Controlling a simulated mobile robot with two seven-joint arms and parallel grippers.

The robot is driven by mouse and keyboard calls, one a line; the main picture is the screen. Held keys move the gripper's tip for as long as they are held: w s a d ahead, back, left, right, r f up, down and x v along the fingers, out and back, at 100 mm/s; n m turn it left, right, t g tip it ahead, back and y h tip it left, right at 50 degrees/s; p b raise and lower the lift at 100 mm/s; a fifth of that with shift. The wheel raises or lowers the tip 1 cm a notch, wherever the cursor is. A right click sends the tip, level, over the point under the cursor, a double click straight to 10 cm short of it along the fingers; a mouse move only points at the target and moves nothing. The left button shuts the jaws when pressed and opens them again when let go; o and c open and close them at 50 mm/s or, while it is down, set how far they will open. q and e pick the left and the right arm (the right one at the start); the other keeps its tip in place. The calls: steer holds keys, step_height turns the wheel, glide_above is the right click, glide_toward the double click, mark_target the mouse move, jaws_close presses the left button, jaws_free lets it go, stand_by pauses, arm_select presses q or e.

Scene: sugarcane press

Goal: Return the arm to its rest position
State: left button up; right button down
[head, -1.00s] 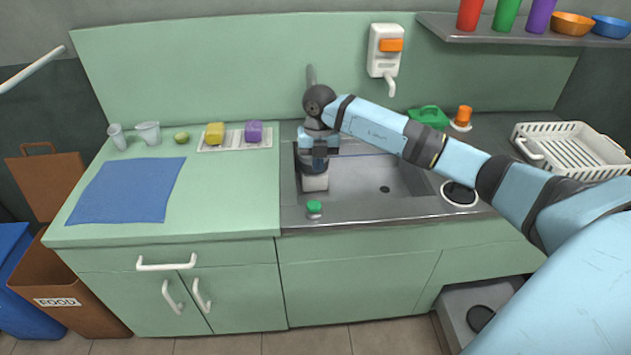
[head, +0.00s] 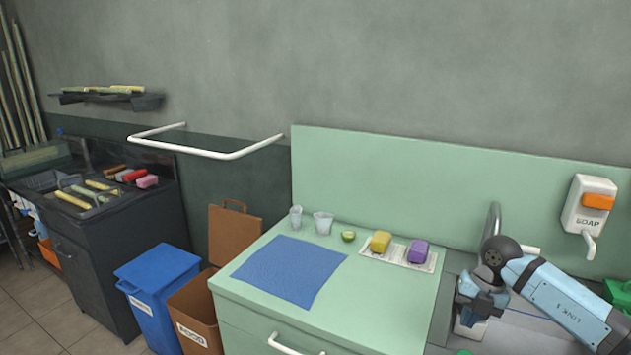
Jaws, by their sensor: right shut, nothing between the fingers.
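My right arm comes in from the right edge, bent at a dark joint in front of the tap. My right gripper (head: 483,305) points down at the left end of the sink, low in the picture. It is shut with nothing in it. The arm hides part of the sink and the lower tap. My left gripper is not in the head view.
The green counter (head: 385,312) holds a blue cloth (head: 289,271), two clear cups, a lime half (head: 348,236), and yellow (head: 380,242) and purple (head: 419,251) sponges. A soap dispenser (head: 588,205) hangs at right. Bins (head: 158,285) and a dark press counter (head: 110,240) stand left.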

steer(key=s+a+f+m+t+y, duration=0.1)
steer(key=s+a+y, duration=0.2)
steer(key=a+y, duration=0.35)
steer(key=s+a+f+m+t+y, duration=0.1)
steer(key=s+a+t+y, duration=0.15)
steer(key=a, duration=0.75)
steer(key=s+a+f+t+y, duration=0.1)
steer(key=s+a+y, duration=0.3)
steer(key=a+y, duration=0.3)
steer(key=s+d+f+m+t+h, duration=0.25)
steer(key=s+f+m+h, duration=0.6)
steer(key=m, duration=0.45)
steer(key=s+d+f+m+t+h, duration=0.2)
steer(key=s+f+m+t+h, duration=0.2)
steer(key=s+f+m+h, duration=0.7)
step_height(320, 180, up, 14)
steer(key=d+m+y+p, duration=0.1)
steer(key=y+p, duration=0.3)
steer(key=p, duration=0.9)
steer(key=shift+w+m+p, duration=0.3)
steer(key=shift+w+p, duration=0.05)
steer(key=shift+w, duration=0.1)
